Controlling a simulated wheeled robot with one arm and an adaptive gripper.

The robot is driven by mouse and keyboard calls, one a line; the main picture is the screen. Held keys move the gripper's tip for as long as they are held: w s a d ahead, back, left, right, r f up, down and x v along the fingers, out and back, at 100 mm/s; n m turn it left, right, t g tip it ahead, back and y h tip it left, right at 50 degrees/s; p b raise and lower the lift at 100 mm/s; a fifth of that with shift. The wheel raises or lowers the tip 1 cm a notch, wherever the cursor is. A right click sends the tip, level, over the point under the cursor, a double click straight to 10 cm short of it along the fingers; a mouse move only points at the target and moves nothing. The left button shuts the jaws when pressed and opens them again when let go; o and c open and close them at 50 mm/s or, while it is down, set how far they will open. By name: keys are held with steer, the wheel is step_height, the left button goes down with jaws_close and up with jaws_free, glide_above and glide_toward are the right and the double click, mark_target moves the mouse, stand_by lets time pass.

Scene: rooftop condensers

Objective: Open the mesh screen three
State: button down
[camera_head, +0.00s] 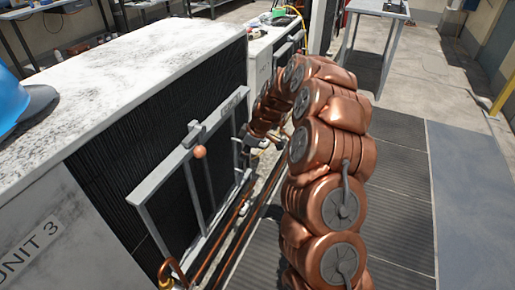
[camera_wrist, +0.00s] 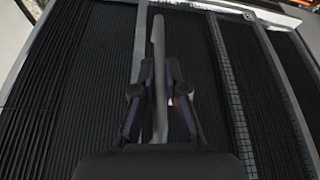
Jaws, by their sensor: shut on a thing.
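The mesh screen (camera_head: 166,178) is a grey frame with bars on the dark finned side of the unit marked UNIT 3 (camera_head: 30,250). A copper-coloured ball (camera_head: 200,152) shows near its upper rail. My gripper (camera_head: 246,138) is at the right end of the screen, small and partly hidden by my arm in the head view. In the wrist view, my gripper (camera_wrist: 160,95) is shut on an upright grey bar (camera_wrist: 158,40) in front of the dark ribbed surface. Its fingers lie on both sides of the bar. Whether the screen stands away from the unit is hard to tell.
Copper pipes (camera_head: 235,225) run along the ground beside the unit. A blue hard hat (camera_head: 12,98) is on the unit's top at left. Another unit (camera_head: 262,50) and a metal table (camera_head: 378,8) stand behind. Grated walkway (camera_head: 405,225) at right is clear.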

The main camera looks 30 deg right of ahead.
steer(key=s+a+b, duration=0.1)
steer(key=s+a, duration=0.7)
steer(key=a, duration=0.2)
steer(key=shift+s+a+b, duration=0.25)
steer(key=shift+s+b, duration=0.1)
steer(key=shift+b, duration=0.05)
steer(key=c, duration=1.2)
jaws_free()
steer(key=v, duration=1.2)
steer(key=shift+w+a, duration=0.1)
